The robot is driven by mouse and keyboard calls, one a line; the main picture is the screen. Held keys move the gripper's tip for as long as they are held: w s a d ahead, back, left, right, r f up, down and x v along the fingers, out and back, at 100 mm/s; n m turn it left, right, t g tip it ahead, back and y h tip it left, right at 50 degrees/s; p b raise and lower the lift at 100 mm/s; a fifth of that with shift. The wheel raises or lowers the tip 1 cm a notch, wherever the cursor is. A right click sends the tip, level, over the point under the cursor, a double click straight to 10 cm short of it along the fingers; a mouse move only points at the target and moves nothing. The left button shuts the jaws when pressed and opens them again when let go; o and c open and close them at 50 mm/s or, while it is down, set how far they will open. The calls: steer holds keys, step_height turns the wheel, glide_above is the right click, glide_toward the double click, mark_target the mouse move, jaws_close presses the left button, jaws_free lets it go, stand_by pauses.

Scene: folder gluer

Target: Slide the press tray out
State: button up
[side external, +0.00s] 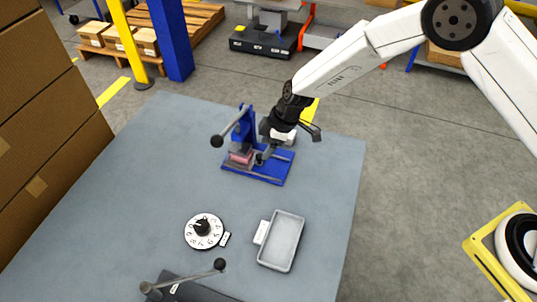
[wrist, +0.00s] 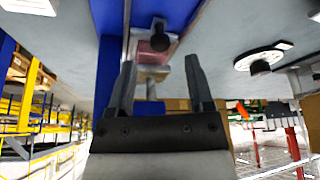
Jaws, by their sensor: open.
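The blue press (side external: 243,128) stands on its blue base plate (side external: 262,176) near the far right of the grey table, with a lever ending in a black ball. A reddish block (side external: 240,157) sits low in the press on what looks like a small tray. In the wrist view the reddish block (wrist: 152,48) shows ahead, with a round black knob (wrist: 160,41) in front of it. My gripper (wrist: 160,62) is open, its two fingers on either side of the line to the knob, with nothing seen held. In the side view my gripper (side external: 268,150) is close beside the press and hides part of it.
A white numbered dial (side external: 190,236) and a grey shallow tray (side external: 281,262) with a white label lie nearer the camera. A dark device with a lever (side external: 185,291) is at the near edge. Cardboard boxes (side external: 40,130) stand left. The table's left middle is clear.

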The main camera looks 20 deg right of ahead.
mark_target(260, 156)
steer(key=shift+x, duration=1.8)
jaws_close()
